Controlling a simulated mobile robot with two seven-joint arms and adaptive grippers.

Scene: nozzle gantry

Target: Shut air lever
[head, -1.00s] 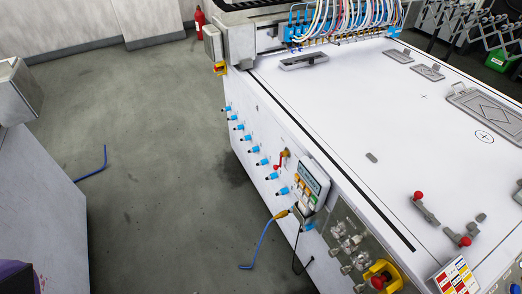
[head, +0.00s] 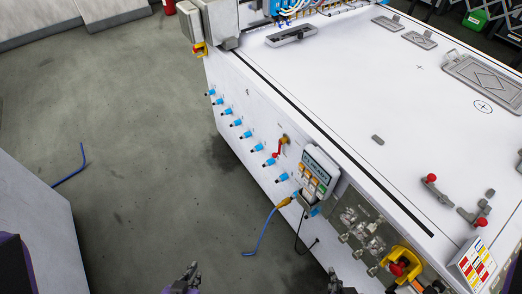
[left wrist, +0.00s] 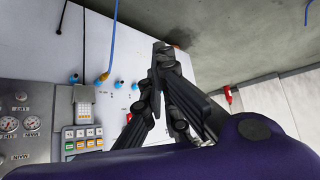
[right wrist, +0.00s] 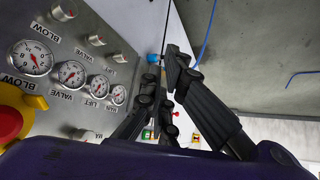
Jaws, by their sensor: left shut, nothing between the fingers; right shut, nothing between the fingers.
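The air lever (head: 278,150) is a small red handle below a brass-coloured fitting on the white side panel of the machine. My left gripper (head: 188,270) is shut and empty at the bottom edge, well below and left of the lever. My right gripper (head: 333,273) is shut and empty at the bottom, below and right of the lever. Both are apart from it. In the left wrist view the left gripper's fingers (left wrist: 160,48) cover part of the panel.
A row of blue fittings (head: 238,123) runs along the side panel. A grey control pendant (head: 318,167) hangs beside the lever. A blue hose (head: 262,232) hangs to the floor. Gauges (right wrist: 72,75) and a yellow-and-red stop button (head: 399,268) sit further right. Open floor (head: 140,190) lies left.

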